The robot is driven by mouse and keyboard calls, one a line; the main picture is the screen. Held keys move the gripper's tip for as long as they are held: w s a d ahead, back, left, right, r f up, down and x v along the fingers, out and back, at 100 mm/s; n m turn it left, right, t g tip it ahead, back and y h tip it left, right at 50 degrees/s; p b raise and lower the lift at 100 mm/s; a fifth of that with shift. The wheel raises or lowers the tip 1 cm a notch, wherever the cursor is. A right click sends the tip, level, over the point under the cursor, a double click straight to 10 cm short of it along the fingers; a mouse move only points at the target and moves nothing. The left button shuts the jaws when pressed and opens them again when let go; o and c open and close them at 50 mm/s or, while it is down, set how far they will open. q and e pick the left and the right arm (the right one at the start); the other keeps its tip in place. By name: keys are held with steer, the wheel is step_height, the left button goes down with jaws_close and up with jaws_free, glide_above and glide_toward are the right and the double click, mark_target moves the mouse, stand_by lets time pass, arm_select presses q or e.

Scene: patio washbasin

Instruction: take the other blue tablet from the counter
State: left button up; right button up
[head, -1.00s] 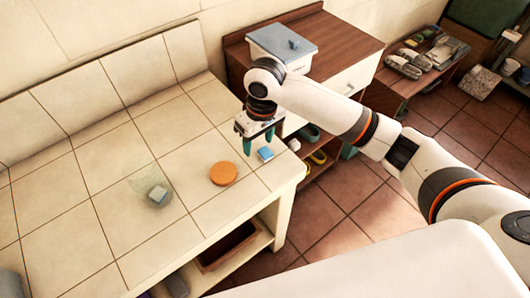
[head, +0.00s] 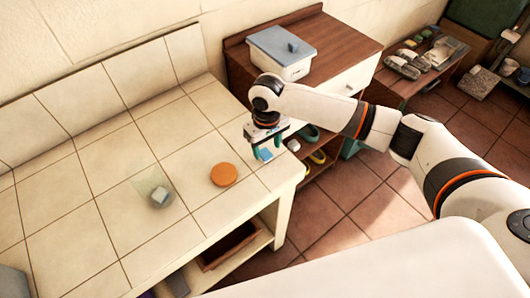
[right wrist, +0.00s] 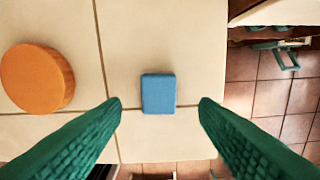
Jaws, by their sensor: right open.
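A blue tablet (head: 265,154) lies on the tiled counter (head: 110,200) near its right end. In the right wrist view the blue tablet (right wrist: 158,93) lies flat between and ahead of the green fingers. My right gripper (head: 267,150) is open and empty, just above the tablet, and partly hides it in the head view. In the right wrist view its fingertips (right wrist: 160,103) are well apart, on either side of the tablet. A clear glass container (head: 156,190) with a pale bluish block in it stands further left on the counter. My left gripper does not show.
A round orange disc (head: 224,174) lies on the counter just left of the blue tablet. A wooden cabinet (head: 345,52) with a white lidded box (head: 283,55) stands behind and right. The counter's right edge is close to the tablet.

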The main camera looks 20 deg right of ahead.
mark_target(266, 155)
steer(key=shift+s+f, duration=0.1)
steer(key=shift+f, duration=1.4)
steer(key=shift+c, duration=0.5)
steer(key=c, duration=1)
steer(key=shift+o, duration=0.2)
